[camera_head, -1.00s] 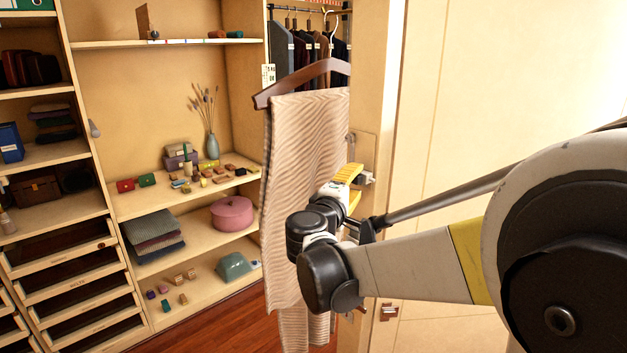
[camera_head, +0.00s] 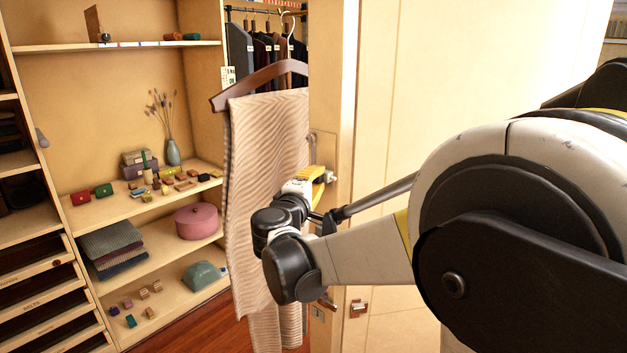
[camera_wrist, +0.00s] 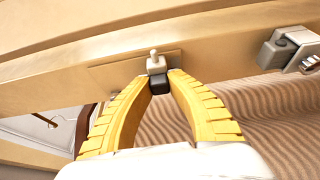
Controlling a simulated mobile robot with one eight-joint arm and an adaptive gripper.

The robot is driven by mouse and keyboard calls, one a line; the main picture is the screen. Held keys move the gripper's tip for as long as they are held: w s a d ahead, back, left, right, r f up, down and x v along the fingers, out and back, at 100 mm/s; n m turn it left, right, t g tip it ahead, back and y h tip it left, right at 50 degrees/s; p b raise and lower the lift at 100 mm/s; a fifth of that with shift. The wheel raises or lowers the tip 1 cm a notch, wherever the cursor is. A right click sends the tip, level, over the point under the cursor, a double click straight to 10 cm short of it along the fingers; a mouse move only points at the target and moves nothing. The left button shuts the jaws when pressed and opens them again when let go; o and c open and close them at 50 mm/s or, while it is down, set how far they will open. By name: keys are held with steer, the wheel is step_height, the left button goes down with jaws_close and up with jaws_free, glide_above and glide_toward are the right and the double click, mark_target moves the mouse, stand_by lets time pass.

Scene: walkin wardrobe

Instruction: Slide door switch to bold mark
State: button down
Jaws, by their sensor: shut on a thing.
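The door switch is a small pale peg with a dark block under it (camera_wrist: 159,74). It sits on a plate on the edge of the pale door frame, and the plate also shows in the head view (camera_head: 323,147). My gripper (camera_wrist: 161,84) has its yellow fingertips shut on the dark block, one on each side. In the head view my gripper (camera_head: 318,174) is at the frame edge, just below the plate, and its fingers hide most of the switch. I cannot make out a bold mark.
A striped cloth (camera_head: 262,180) on a brown hanger (camera_head: 262,80) hangs close to the left of my gripper. A metal latch (camera_wrist: 288,48) is on the frame to the right in the wrist view. Shelves with small boxes (camera_head: 103,190) stand at the left.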

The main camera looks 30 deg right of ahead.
steer(key=c, duration=1.3)
jaws_free()
steer(key=shift+d, duration=0.15)
steer(key=shift+o, duration=0.2)
steer(key=shift+s+a, duration=0.25)
steer(key=shift+a, duration=0.15)
steer(key=v, duration=1.1)
steer(key=shift+s, duration=0.2)
